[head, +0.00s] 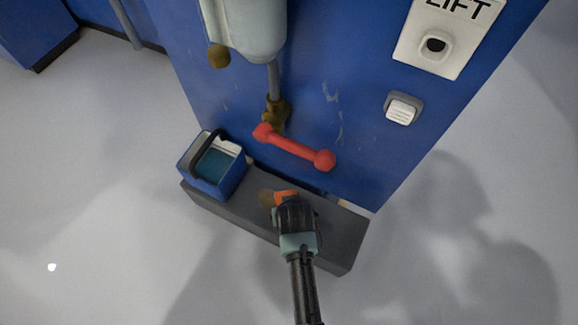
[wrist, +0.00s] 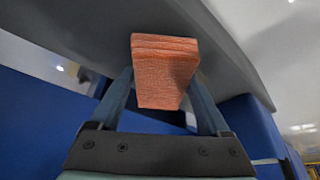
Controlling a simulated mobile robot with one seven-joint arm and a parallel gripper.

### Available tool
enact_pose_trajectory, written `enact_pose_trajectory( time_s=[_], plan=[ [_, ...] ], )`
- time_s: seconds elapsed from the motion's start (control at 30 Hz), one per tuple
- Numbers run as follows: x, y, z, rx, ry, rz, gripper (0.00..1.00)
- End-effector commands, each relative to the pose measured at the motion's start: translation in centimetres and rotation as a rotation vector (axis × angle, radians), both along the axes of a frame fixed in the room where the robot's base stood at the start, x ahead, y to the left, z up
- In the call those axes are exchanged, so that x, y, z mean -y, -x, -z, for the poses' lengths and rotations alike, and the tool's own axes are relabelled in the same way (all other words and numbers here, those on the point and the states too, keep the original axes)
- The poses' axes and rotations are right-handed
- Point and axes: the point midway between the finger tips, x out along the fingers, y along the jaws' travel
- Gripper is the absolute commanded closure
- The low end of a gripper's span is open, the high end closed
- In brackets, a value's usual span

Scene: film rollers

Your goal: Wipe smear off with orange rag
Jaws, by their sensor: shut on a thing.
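My gripper (head: 288,203) is shut on the orange rag (head: 284,195) and holds it low at the grey ledge. In the wrist view the folded rag (wrist: 164,65) is pinched between both fingers, with the grey surface behind it. I cannot tell whether the rag touches the ledge. A brownish smear (head: 266,198) shows on the ledge top just left of the rag. My gripper hides part of the ledge around it.
A blue bucket (head: 228,181) with a dark handle stands on the left end of the grey ledge (head: 342,238). A red bar handle (head: 293,148) juts from the blue panel (head: 345,75) above the ledge. A brass valve (head: 277,112) sits over it. The ledge's right end is clear.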

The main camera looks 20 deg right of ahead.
Motion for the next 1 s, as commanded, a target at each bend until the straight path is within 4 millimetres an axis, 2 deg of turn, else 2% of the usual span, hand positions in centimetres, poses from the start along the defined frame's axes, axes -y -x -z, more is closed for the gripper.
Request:
enact_pose_trajectory(
  time_s=[0.73, 1.0],
  plan=[
    [0.0, -0.1, 1.3, 0.001, 0.0, 0.0, 0.82],
    [-1.3, -1.7, 1.1, 0.002, 0.0, -0.002, 0.82]
  ],
)
